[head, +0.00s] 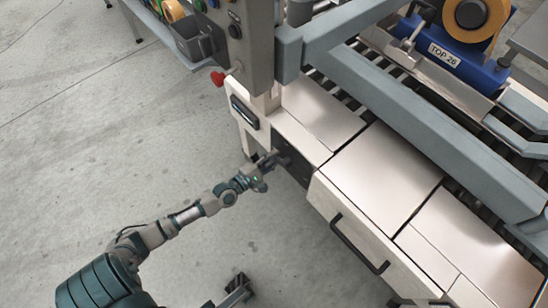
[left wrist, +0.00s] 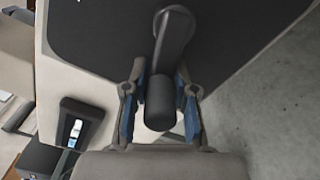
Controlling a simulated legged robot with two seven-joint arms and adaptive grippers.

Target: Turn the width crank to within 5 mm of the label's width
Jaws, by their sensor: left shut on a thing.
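The width crank (head: 283,160) sits on the dark front panel (head: 292,168) of the pale machine. In the left wrist view its grey arm (left wrist: 174,38) hangs down from a round hub, slightly tilted, and ends in a dark cylindrical knob (left wrist: 160,102). My left gripper (head: 266,168) is shut on this knob, with a blue-padded finger on each side in the left wrist view (left wrist: 160,118). A readout (head: 245,112) is on the machine post left of the crank; its lit screen (left wrist: 76,129) is too small to read. No width label is legible.
A red button (head: 217,78) sticks out above the readout. A drawer handle (head: 358,243) juts out right of the crank. A blue tape unit (head: 455,62) marked TOP 26 stands above the rollers. Floor at left is clear. A dark part at the bottom edge may be my right gripper.

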